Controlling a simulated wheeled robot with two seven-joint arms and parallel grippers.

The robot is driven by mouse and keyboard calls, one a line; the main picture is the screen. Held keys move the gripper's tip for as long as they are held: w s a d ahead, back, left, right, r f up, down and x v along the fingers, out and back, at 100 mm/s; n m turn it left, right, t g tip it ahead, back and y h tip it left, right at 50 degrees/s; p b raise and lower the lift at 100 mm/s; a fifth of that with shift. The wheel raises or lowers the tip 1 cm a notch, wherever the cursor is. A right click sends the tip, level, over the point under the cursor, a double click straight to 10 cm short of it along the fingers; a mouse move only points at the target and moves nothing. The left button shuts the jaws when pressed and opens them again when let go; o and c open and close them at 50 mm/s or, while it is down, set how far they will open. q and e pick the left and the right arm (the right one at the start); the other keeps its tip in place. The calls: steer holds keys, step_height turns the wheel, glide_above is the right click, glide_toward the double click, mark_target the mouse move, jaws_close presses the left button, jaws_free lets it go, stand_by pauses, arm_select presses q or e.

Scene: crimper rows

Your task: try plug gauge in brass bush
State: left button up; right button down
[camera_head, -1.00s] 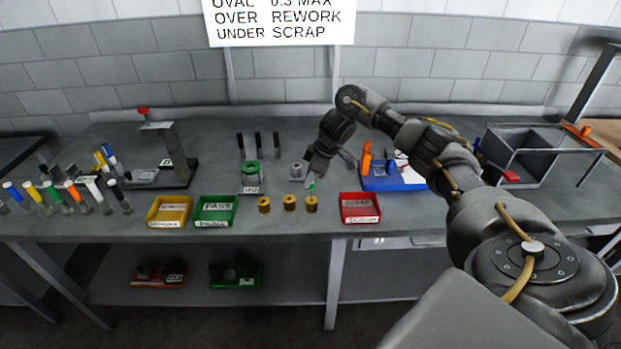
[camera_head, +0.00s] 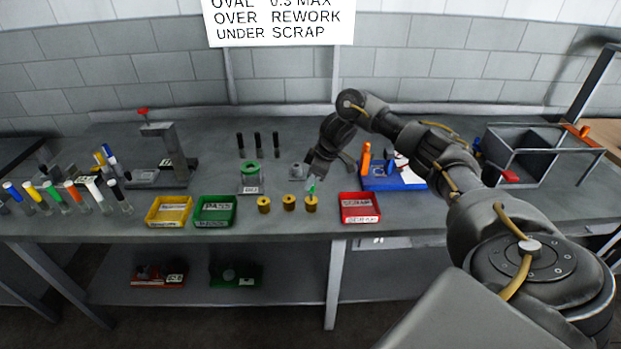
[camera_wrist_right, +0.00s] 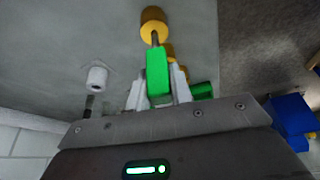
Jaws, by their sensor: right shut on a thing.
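My right gripper (camera_head: 314,182) is shut on the green handle of the plug gauge (camera_wrist_right: 158,72), which also shows as a small green piece in the head view (camera_head: 312,189). The gauge's grey pin points at the rightmost brass bush (camera_head: 311,205), seen at the top of the wrist view (camera_wrist_right: 154,20). The pin's end meets the bush's outline; I cannot tell how deep it sits in the bore. Two more brass bushes, the middle one (camera_head: 289,203) and the left one (camera_head: 264,205), stand in the same row. My left gripper is not in view.
A red scrap tray (camera_head: 360,219) lies right of the bushes. Green (camera_head: 214,222) and yellow (camera_head: 168,222) trays lie left. A green-topped holder (camera_head: 250,180) and a small grey block (camera_head: 297,171) stand behind. A blue tray (camera_head: 385,186) is near my right forearm.

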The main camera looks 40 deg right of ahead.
steer(key=shift+f+p, duration=0.1)
steer(key=shift+p, duration=0.7)
stand_by(0.8)
steer(key=shift+f, duration=0.4)
stand_by(1.2)
steer(key=shift+r, duration=0.15)
steer(key=shift+r+p, duration=2.55)
steer(key=shift+p, duration=0.2)
